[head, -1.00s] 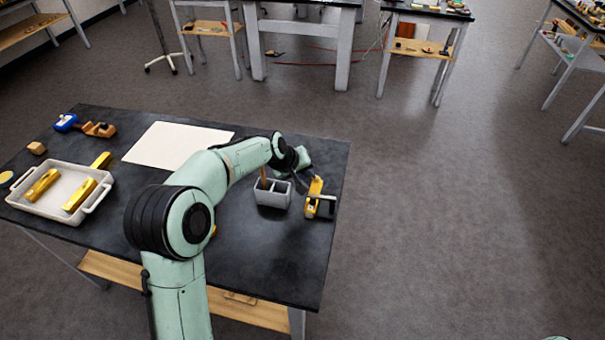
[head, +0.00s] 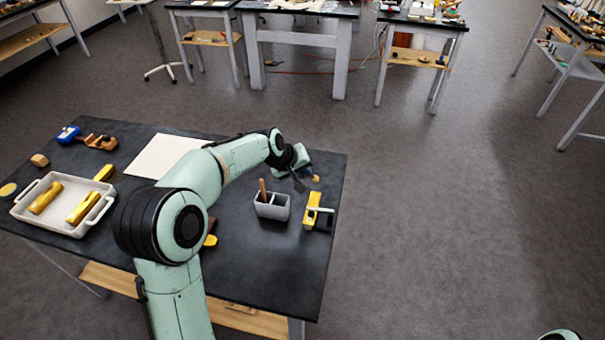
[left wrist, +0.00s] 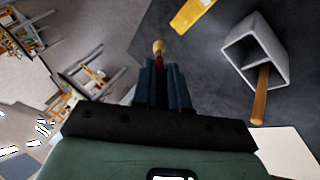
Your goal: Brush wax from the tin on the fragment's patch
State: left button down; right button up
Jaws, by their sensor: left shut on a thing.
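My left gripper (head: 304,182) is shut on a brush (left wrist: 159,48), held past the far right part of the dark table. In the left wrist view the brush's tan tip and reddish collar stick out beyond the blue fingers (left wrist: 163,85). The tip is clear of everything there. A flat yellow round thing (head: 8,190) at the table's left edge may be the tin; I cannot tell. A yellow and brown piece (head: 210,241) shows partly behind my left arm and may be the fragment; its patch cannot be made out. My right gripper is out of view.
A grey two-part holder (head: 271,207) with a wooden handle stands near a yellow tool (head: 312,210). A white tray (head: 72,228) holds yellow bars. A pale sheet (head: 158,160) and a blue-and-wood tool (head: 68,134) lie behind. The table's front right is clear.

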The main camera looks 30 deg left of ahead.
pick_arm(q)
jog(key=shift+s+r, duration=0.1)
jog(key=shift+r, duration=0.3)
jog(key=shift+r+p, duration=0.6)
jog(key=shift+r, duration=0.55)
jog(key=shift+w, duration=0.2)
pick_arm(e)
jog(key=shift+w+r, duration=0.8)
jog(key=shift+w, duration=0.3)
pick_arm(q)
jog(key=shift+s, duration=0.2)
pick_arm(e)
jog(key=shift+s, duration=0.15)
